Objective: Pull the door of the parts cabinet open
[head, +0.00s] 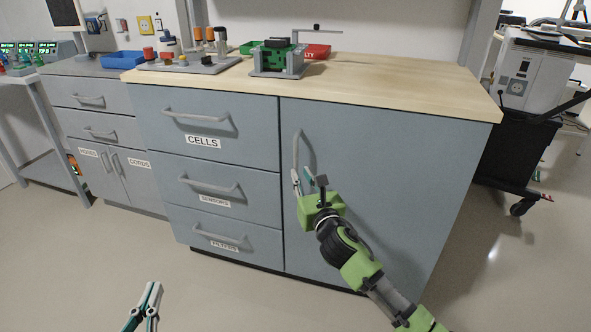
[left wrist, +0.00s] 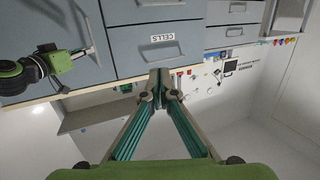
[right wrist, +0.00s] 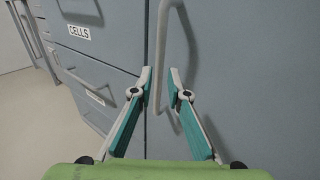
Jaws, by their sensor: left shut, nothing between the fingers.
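The parts cabinet's grey-blue door (head: 390,160) is closed, on the right of the wooden-topped cabinet. Its upright bar handle (head: 297,150) is near the door's left edge. My right gripper (head: 297,183) is at the lower part of this handle. In the right wrist view, the handle (right wrist: 158,60) runs down between the two fingertips of my right gripper (right wrist: 160,75), which are apart with a gap around the bar. My left gripper (head: 153,288) is shut and empty, low in front of the drawers. Its fingers also meet in the left wrist view (left wrist: 159,75).
Drawers labelled CELLS (head: 203,141), SENSORS and FILTERS are shut, left of the door. A green device (head: 276,58) and a red tray (head: 316,51) stand on the wooden top (head: 400,82). A wheeled ventilator (head: 525,80) stands to the right. The floor in front is clear.

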